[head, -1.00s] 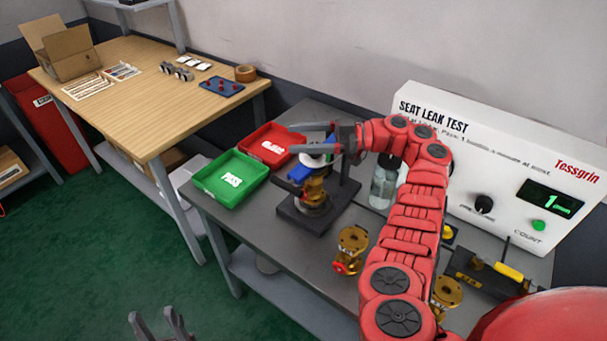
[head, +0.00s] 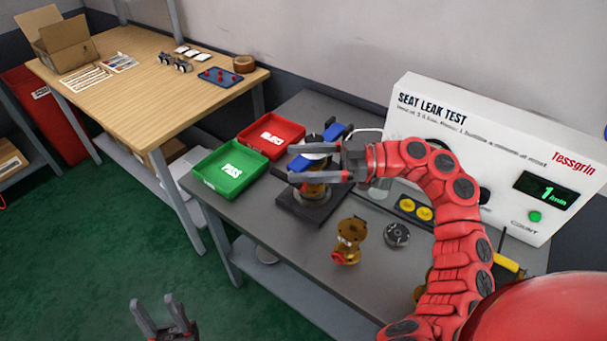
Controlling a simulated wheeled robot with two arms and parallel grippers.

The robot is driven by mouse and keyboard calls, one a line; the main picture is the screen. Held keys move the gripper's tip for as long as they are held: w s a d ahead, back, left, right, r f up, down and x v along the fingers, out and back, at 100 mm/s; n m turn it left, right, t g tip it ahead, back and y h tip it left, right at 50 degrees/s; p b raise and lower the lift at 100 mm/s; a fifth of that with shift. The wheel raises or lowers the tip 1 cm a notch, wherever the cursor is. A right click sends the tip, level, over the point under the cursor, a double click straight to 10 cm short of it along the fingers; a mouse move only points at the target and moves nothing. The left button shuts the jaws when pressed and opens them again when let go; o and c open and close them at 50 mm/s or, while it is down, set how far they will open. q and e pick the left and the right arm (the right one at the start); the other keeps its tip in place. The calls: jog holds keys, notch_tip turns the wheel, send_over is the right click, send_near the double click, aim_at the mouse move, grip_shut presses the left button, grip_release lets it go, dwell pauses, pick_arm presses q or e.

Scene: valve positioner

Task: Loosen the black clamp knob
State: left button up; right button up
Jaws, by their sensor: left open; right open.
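The test fixture stands on the grey bench, with a dark base (head: 293,207), blue parts (head: 335,132) and a pale disc (head: 312,148). A brass valve body sits in it, partly hidden. My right gripper (head: 291,163) is open at the fixture's top, its two fingers pointing left, one above the other in the picture, across the pale disc. I cannot clearly make out the black clamp knob; a small dark shape shows by the disc, partly covered by the fingers. My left gripper (head: 154,304) is open and empty over the floor at the bottom, away from the bench.
A green PASS tray (head: 207,189) and a red tray (head: 297,130) lie left of the fixture. A brass valve (head: 348,240) and a dark round part (head: 397,235) lie in front. The white leak-test panel (head: 470,130) stands behind. A wooden table (head: 130,90) is at left.

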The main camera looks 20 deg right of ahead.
jog(key=shift+s+a+r, duration=0.1)
jog(key=shift+s+a, duration=0.15)
jog(key=shift+s, duration=0.8)
jog(key=shift+s+a+r, duration=0.1)
jog(key=shift+s+a, duration=0.15)
jog(key=shift+s, duration=0.75)
